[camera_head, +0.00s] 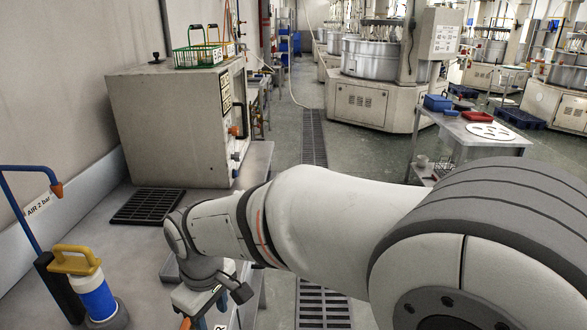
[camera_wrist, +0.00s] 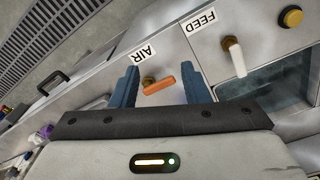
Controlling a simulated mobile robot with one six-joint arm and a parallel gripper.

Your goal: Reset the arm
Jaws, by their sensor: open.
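My gripper (camera_wrist: 171,88) is open, with its two blue fingers apart in the wrist view. An orange valve handle (camera_wrist: 160,84) on a brass fitting, beside the AIR label (camera_wrist: 143,53), shows between the fingers; I cannot tell whether they touch it. In the head view my arm reaches over the metal bench, and the gripper (camera_head: 206,322) is partly cut off at the bottom edge.
On the bench (camera_head: 100,235) stand a grey cabinet (camera_head: 160,120), a black grate (camera_head: 147,206) and a blue-and-white bottle (camera_head: 95,295) at left.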

